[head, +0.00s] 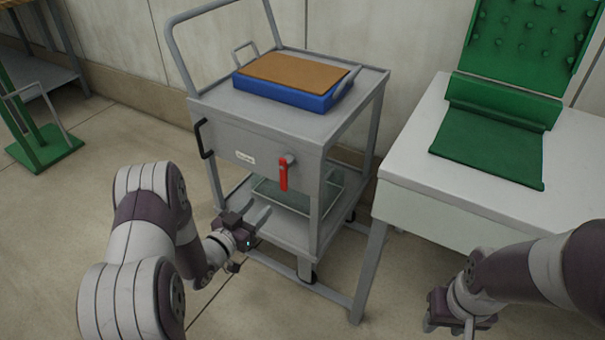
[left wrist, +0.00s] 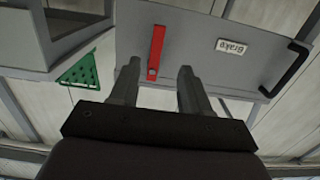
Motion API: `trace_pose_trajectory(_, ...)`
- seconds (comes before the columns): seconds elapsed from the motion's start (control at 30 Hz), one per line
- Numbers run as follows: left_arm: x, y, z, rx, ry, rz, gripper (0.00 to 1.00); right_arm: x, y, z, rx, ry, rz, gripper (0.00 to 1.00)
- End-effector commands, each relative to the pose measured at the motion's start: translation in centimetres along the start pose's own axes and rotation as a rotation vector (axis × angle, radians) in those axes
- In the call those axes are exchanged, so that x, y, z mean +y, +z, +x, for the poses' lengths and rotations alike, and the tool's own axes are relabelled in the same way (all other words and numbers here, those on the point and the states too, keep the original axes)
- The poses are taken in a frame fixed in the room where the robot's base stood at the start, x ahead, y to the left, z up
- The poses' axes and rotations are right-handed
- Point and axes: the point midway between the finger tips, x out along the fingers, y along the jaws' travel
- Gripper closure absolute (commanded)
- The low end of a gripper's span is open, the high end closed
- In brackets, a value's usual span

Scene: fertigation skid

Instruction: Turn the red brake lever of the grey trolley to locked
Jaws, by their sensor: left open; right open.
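The grey trolley (head: 270,125) stands in the middle of the head view. Its red brake lever (head: 284,174) is on the front panel and hangs straight down from its pivot, beside a white label (head: 245,157). In the left wrist view the red lever (left wrist: 156,50) shows upside down, ahead of the fingers, and the label reads "Brake" (left wrist: 231,46). My left gripper (head: 258,219) is open and empty, below and to the left of the lever, apart from it. My right gripper (head: 457,325) is open at the lower right, far from the trolley; its fingertips are partly hidden.
A blue tray (head: 290,97) with a brown board (head: 292,68) sits on the trolley top. A black handle (head: 203,139) is on the panel's left. A white table (head: 420,155) with a green stand (head: 490,145) is at right. A clear bin (head: 290,195) sits on the lower shelf.

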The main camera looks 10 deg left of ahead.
Motion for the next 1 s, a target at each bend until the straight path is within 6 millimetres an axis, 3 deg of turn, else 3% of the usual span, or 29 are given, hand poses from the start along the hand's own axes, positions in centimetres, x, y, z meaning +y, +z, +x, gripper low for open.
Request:
trace_pose_trajectory(0.17, 0.3, -1.4, 1.4, 0.070, 0.011, -0.002, 0.53, 0.0, 0.1, 0.4, -0.001, 0.000, 0.000, 0.57)
trace_pose_trajectory(0.4, 0.3, -1.6, 7.5, 0.069, 0.010, -0.001, 0.53, 0.0, 0.3, 1.9, -0.002, 0.000, 0.000, 0.57)
trace_pose_trajectory(0.6, 0.3, -2.0, 11.4, 0.068, 0.008, -0.002, 0.53, 0.0, 0.4, 2.7, -0.002, 0.000, 0.000, 0.57)
trace_pose_trajectory(0.73, 0.2, -2.2, 12.4, 0.067, 0.006, -0.003, 0.53, 0.0, 0.4, 2.8, -0.001, 0.000, 0.000, 0.57)
trace_pose_trajectory(1.0, 0.2, -2.3, 12.6, 0.065, 0.005, -0.004, 0.53, 0.0, 0.4, 2.8, -0.002, 0.000, 0.000, 0.57)
